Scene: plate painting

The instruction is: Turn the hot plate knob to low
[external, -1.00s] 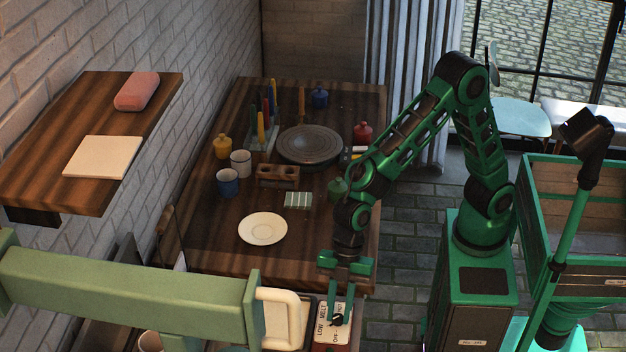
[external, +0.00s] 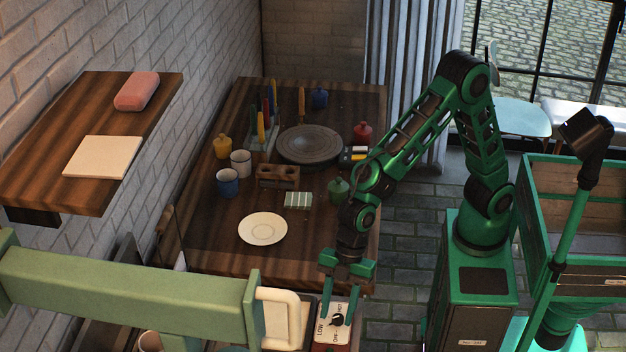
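The hot plate's light control panel (external: 322,338) stands at the bottom middle, in front of the wooden table, with LOW lettered on its left side and more lettering around the dial. The black knob (external: 338,320) is on this panel; its pointer is too small to read surely. My gripper (external: 339,311) points down over the panel. Its two green fingers are spread, one to each side of the knob, with a gap between them. They hold nothing that I can see. Whether a fingertip touches the panel cannot be told.
A green beam (external: 130,285) with a pale handle (external: 283,318) crosses the lower left, close beside the panel. The wooden table (external: 330,255) behind carries a white saucer (external: 263,229), a blue mug (external: 228,183), a green jar (external: 338,189) and a dark wheel plate (external: 308,144).

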